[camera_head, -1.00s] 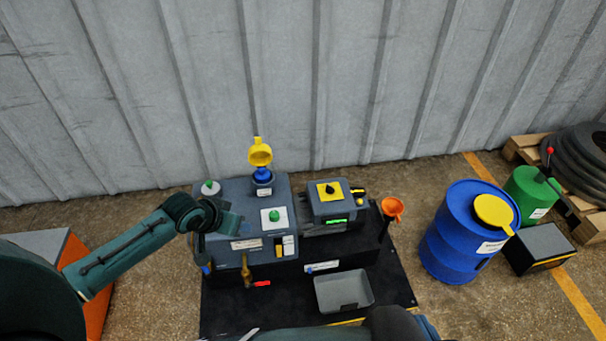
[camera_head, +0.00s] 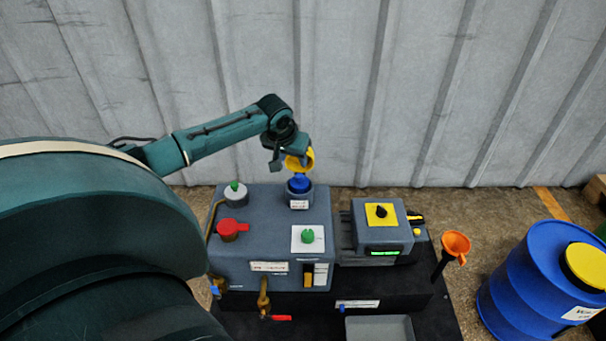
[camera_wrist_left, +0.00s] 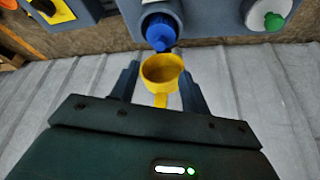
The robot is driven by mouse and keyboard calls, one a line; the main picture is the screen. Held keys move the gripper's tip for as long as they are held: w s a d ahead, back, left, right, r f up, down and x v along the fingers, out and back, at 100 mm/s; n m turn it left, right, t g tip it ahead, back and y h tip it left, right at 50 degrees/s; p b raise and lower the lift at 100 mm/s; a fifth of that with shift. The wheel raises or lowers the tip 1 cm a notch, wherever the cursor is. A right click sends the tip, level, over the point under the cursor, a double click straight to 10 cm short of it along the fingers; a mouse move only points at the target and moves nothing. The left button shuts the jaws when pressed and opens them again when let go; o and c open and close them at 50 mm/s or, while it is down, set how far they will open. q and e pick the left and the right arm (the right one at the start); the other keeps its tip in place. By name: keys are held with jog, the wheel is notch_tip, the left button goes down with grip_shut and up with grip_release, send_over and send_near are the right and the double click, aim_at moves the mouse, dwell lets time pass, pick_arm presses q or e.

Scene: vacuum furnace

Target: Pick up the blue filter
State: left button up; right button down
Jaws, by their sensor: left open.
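The blue filter (camera_head: 299,184) sits in a grey round port on top of the grey machine, under a raised yellow cap (camera_head: 306,161). In the left wrist view the filter (camera_wrist_left: 160,32) shows at the top centre, with its blue knob toward me. The yellow cap (camera_wrist_left: 161,72) lies between my open left fingers there. My left gripper (camera_head: 291,158) is at the cap, just above and behind the filter, and does not hold the filter. Whether a finger touches the cap is unclear. My right gripper is out of view.
The machine top (camera_head: 265,205) also carries a red valve handle (camera_head: 230,227) and green knobs. A grey box (camera_head: 384,225) with a black knob stands to the right. Further right are an orange funnel (camera_head: 456,243) and a blue drum (camera_head: 535,270). A corrugated wall rises behind.

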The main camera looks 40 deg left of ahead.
aim_at(299, 176)
pick_arm(q)
jog(key=b+x, duration=0.1)
jog(key=x, duration=0.3)
jog(key=shift+f, duration=0.15)
jog(key=b+x, duration=0.2)
jog(key=x, duration=0.2)
jog(key=shift+f+b, duration=0.35)
jog(key=shift+w+f, duration=0.1)
jog(key=shift+f, duration=0.1)
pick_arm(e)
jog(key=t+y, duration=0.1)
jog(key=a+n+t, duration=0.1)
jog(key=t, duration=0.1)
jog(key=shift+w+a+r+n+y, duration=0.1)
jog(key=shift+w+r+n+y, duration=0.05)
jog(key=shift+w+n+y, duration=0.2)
pick_arm(q)
grip_shut()
